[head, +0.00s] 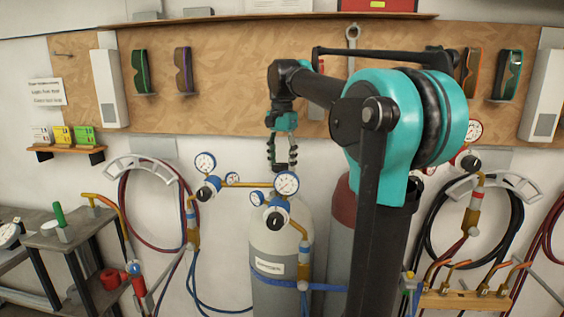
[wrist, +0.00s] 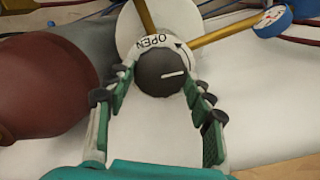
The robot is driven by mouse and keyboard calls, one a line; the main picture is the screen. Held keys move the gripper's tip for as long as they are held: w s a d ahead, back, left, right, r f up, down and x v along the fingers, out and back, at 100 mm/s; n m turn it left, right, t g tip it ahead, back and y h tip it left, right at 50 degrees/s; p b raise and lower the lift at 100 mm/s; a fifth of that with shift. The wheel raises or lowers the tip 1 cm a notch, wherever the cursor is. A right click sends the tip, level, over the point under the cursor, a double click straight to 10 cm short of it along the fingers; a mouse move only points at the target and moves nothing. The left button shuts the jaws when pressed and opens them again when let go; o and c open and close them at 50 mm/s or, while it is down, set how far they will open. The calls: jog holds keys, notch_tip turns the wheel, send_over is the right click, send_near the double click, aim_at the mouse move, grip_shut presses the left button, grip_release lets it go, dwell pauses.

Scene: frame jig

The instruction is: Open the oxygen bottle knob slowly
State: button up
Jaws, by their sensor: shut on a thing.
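The grey oxygen bottle (head: 279,240) stands against the wall in the head view, with a blue strap and a white label. The fingers of my gripper (wrist: 158,82) are shut on the knob, one on each side. The line on the knob points right. The bottle's pale top shows below the knob.
Gauges (head: 287,183) and brass pipes crowd the bottle's front and left. A bottle with a maroon top (head: 343,200) stands close by on the right, also seen in the wrist view (wrist: 45,85). A hose rack (head: 140,167) hangs on the left wall.

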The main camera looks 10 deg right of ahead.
jog(key=n, duration=0.4)
jog(key=shift+n, duration=0.3)
jog(key=n, duration=0.5)
jog(key=shift+n, duration=0.3)
jog(key=n, duration=0.4)
jog(key=shift+a, duration=0.1)
jog(key=n, duration=0.4)
jog(key=shift+n, duration=0.6)
jog(key=o, duration=1.1)
jog(key=shift+o, duration=0.2)
